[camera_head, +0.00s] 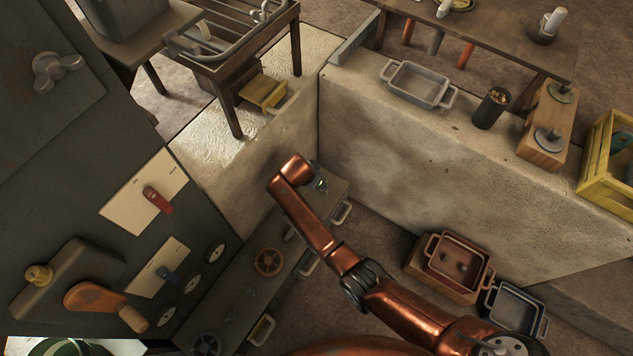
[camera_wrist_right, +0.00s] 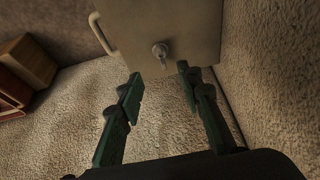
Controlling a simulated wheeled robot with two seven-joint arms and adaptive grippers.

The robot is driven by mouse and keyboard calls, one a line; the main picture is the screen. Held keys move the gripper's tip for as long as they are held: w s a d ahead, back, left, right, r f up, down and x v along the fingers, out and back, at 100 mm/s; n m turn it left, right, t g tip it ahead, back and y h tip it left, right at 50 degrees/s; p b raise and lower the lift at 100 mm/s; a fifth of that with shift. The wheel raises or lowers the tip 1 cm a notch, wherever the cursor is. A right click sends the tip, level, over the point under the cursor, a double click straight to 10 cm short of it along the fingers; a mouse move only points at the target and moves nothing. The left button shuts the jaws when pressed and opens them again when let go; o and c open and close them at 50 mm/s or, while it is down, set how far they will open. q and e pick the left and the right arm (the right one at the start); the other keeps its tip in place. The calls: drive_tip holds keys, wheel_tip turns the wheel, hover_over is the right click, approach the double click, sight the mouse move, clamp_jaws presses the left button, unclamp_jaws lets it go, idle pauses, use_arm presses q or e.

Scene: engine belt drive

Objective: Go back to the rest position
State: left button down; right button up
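My right arm, copper coloured, comes in from the lower right of the head view and reaches toward the low grey cabinet (camera_head: 232,292). A small green bit of my right gripper (camera_head: 320,185) shows beyond the arm's end; the rest is hidden. In the right wrist view my right gripper (camera_wrist_right: 160,76) has its two green fingers spread with nothing between them. Past the fingertips is a beige panel (camera_wrist_right: 198,25) with a small metal key or knob (camera_wrist_right: 160,50). I cannot tell whether the fingers touch it. My left gripper is not in view.
A dark machine panel with a red lever (camera_head: 158,200) and a blue lever (camera_head: 167,274) stands at the left. A stone ledge (camera_head: 410,150) carries a grey tray (camera_head: 418,84) and a dark cup (camera_head: 491,108). A red bin (camera_head: 458,262) and a dark bin (camera_head: 515,312) stand lower right.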

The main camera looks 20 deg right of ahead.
drive_tip(key=shift+s+r, duration=0.1)
drive_tip(key=shift+r, duration=0.15)
idle(0.4)
